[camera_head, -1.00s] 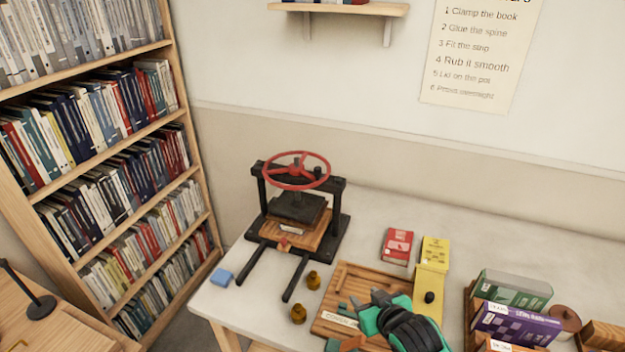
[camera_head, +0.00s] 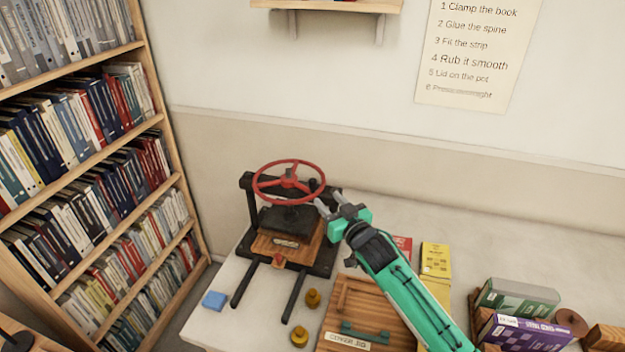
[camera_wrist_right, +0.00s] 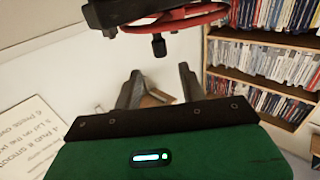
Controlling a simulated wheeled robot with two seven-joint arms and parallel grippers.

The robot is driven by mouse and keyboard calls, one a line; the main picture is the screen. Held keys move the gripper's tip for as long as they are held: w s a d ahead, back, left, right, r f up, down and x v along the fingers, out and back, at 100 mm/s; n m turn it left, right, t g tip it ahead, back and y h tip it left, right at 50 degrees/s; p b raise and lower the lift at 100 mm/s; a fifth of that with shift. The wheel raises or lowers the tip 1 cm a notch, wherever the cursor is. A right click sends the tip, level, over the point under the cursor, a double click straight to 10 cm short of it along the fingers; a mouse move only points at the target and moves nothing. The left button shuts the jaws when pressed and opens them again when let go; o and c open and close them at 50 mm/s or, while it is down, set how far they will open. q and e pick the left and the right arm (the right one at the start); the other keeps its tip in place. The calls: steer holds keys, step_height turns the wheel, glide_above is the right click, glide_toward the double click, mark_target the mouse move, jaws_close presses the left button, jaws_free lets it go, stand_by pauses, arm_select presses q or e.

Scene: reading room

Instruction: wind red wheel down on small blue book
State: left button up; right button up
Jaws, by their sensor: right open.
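The red wheel (camera_head: 289,181) sits on top of the black book press (camera_head: 258,198). A dark knob (camera_head: 314,185) stands on the wheel's right rim; it also shows in the right wrist view (camera_wrist_right: 158,46). My right gripper (camera_head: 323,198) is open, close to the right of the wheel and knob. Its two fingers (camera_wrist_right: 160,88) show apart with nothing between them, and the knob is beyond their tips. The black plate (camera_head: 286,217) is above a wooden board (camera_head: 287,247) in the press. I cannot make out a blue book under the plate. My left gripper is out of view.
A wooden cover jig (camera_head: 360,308) is under my right arm. Red and yellow books (camera_head: 435,257) lie behind it. A bookcase (camera_head: 90,190) stands left.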

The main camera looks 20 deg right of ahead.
mark_target(315, 185)
steer(key=w, duration=0.2)
steer(key=w+p, duration=0.1)
steer(key=w, duration=0.1)
steer(key=shift+a, duration=0.35)
steer(key=w, duration=0.1)
steer(key=w+p, duration=0.1)
steer(key=w, duration=0.2)
steer(key=shift+w+a, duration=0.15)
steer(key=shift+a, duration=0.25)
steer(key=shift+w+a+f, duration=0.1)
steer(key=shift+w+a, duration=0.05)
steer(key=shift+w, duration=0.4)
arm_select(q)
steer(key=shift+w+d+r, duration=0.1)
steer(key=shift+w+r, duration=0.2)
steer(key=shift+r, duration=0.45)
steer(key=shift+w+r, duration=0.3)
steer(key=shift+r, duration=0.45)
arm_select(e)
steer(key=shift+w, duration=0.1)
jaws_close()
